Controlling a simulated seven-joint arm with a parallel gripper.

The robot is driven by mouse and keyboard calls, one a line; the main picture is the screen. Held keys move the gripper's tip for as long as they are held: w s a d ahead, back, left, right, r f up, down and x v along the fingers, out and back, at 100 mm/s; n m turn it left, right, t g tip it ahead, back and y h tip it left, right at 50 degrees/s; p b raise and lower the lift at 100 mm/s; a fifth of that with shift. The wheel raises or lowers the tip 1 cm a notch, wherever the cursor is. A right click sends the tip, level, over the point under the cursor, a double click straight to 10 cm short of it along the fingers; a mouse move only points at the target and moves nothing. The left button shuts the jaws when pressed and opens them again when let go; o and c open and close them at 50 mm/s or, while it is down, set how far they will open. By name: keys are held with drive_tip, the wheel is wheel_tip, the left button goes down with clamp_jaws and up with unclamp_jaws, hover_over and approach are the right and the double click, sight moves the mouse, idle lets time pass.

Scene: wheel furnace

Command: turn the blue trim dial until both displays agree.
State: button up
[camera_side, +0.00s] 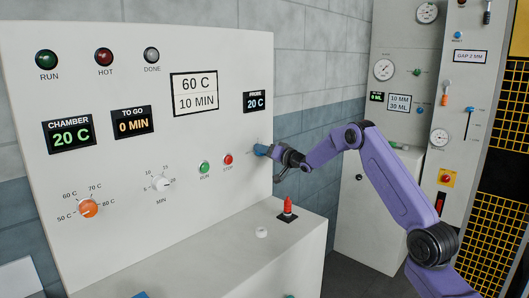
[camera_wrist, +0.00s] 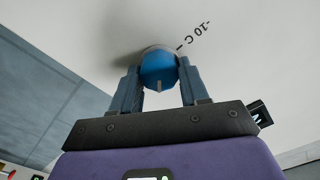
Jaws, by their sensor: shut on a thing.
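The blue trim dial (camera_wrist: 158,68) sits on the white panel, seen up close in the wrist view, with a "-10 C" mark beside it. My gripper (camera_wrist: 159,82) has one finger on each side of the dial and is shut on it. In the side view the dial (camera_side: 261,150) is at the panel's right edge, partly hidden by my gripper (camera_side: 272,152). The chamber display (camera_side: 70,135) reads 20 C in green. The probe display (camera_side: 256,102) reads 20 C in light blue.
The panel also carries an orange knob (camera_side: 88,208), a white minute knob (camera_side: 161,183), a green button (camera_side: 205,167) and a red button (camera_side: 228,159). A red peg-like piece (camera_side: 287,206) stands on the ledge below. Grey cabinets stand behind my arm.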

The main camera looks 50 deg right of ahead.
idle(0.4)
drive_tip(key=o, duration=1)
drive_tip(key=shift+o, duration=0.2)
drive_tip(key=shift+s, duration=0.15)
drive_tip(key=s, duration=1.7)
